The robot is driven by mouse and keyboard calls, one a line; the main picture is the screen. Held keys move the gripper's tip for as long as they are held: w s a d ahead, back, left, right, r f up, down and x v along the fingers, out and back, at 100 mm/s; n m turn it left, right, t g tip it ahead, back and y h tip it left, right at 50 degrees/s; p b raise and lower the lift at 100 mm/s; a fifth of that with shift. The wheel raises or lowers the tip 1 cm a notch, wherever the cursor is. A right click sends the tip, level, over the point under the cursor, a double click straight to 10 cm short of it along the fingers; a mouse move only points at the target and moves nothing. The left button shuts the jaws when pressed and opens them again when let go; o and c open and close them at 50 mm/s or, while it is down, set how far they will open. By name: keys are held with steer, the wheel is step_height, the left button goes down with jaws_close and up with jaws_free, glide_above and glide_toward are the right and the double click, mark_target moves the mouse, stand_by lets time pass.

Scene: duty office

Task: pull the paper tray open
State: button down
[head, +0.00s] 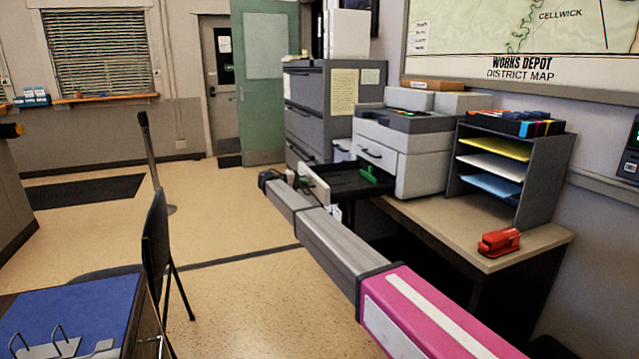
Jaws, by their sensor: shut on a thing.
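The light grey printer (405,150) stands on the desk at the right of the middle. Its paper tray (345,182) sticks out to the left from its lower part. The tray's inside is dark, with a green piece (370,175) in it, and its pale front panel (314,184) stands well clear of the printer body. My gripper (303,184) is at the outer side of that panel, at the far end of my arm, shut on the tray's front. The handle and fingertips are small and mostly hidden by my arm and the panel.
The desk (480,228) bears a paper sorter (548,168) and a red stapler (499,242). A grey filing cabinet (305,100) stands behind the tray. A chair (157,245) and a table with a blue mat (85,305) are at the left. The floor between is clear.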

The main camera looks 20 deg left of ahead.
steer(key=shift+f+v, duration=0.15)
steer(key=shift+v, duration=0.5)
steer(key=shift+f+v, duration=0.15)
steer(key=shift+v, duration=0.5)
steer(key=c, duration=1.2)
jaws_free()
steer(key=shift+s+a, duration=0.1)
steer(key=v, duration=1)
steer(key=shift+s+a, duration=0.2)
steer(key=shift+a, duration=0.05)
steer(key=shift+s, duration=0.1)
